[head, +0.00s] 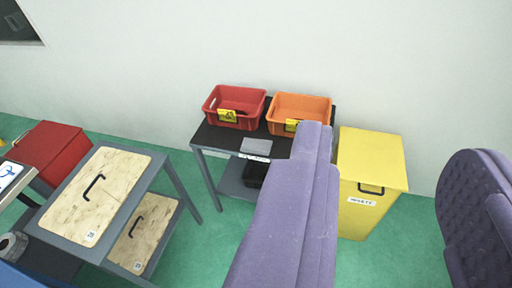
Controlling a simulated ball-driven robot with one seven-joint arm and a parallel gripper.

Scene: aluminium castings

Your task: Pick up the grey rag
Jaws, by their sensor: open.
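A small flat grey piece (256,146) lies at the front edge of the black-topped table (215,138), in front of the red and orange bins. It may be the grey rag, but it is too small to be sure. My gripper (396,142) shows as two large purple fingers, one in the middle and one at the right edge. They stand wide apart with nothing held between them. The middle finger covers the right part of the table.
A red bin (246,107) and an orange bin (301,104) stand on the table. A yellow waste bin (371,158) stands right of it. A grey cart with wooden panels (92,194) and a red box (50,150) are at left. Green floor (205,245) is clear between cart and table.

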